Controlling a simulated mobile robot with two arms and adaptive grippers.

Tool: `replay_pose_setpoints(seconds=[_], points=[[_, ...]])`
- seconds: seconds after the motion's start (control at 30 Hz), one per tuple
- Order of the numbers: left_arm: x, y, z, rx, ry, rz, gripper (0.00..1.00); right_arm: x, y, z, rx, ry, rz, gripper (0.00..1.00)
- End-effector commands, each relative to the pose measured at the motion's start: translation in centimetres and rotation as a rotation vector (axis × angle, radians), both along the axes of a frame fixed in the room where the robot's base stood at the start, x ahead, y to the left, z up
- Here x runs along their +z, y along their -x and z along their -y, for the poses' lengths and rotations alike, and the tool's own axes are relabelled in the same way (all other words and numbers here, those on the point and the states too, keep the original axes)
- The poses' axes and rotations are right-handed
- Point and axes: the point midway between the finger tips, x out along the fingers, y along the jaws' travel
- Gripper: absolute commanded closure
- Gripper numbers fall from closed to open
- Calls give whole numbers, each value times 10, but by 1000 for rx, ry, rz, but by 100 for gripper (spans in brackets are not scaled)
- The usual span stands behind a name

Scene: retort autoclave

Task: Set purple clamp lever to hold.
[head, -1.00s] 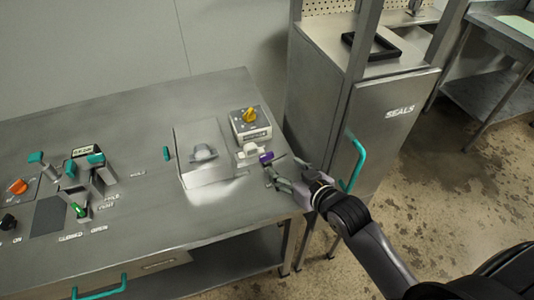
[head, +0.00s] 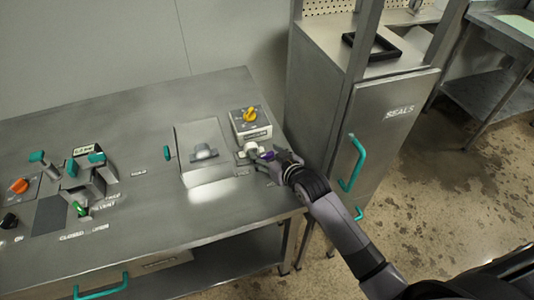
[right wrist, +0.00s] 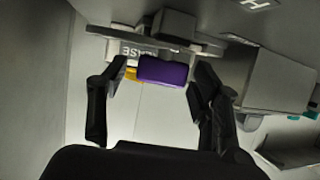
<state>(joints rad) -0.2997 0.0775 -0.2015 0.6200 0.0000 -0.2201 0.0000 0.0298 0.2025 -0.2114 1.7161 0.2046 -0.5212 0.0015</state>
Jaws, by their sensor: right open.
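The purple clamp lever (right wrist: 163,71) sits between the two open fingers of my right gripper (right wrist: 155,95) in the right wrist view, with a gap on the left side and the right finger close to it. In the head view the lever (head: 267,155) shows as a small purple bit beside a white block on the steel bench, partly hidden by my right gripper (head: 272,165). Part of a label with the letters "ASE" (right wrist: 134,52) shows behind the lever. My left gripper is not in view.
A box with a yellow knob (head: 250,114) stands just behind the lever. A raised panel (head: 205,152) lies left of it. The steel cabinet marked SEALS (head: 399,113) with a teal handle (head: 352,163) stands to the right. Several teal levers are at the bench's left.

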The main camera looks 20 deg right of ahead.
Motion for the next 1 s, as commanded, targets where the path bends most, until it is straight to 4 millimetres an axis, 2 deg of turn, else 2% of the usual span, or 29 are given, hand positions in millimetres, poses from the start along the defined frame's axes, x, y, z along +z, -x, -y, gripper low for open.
replay_pose_setpoints(seconds=[0.07,0.87,1.0], points=[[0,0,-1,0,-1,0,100,0,0,0,0,0,0,46],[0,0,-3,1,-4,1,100,0,0,0,-1,1,-1,99],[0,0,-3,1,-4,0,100,0,0,1,-1,2,-1,100]])
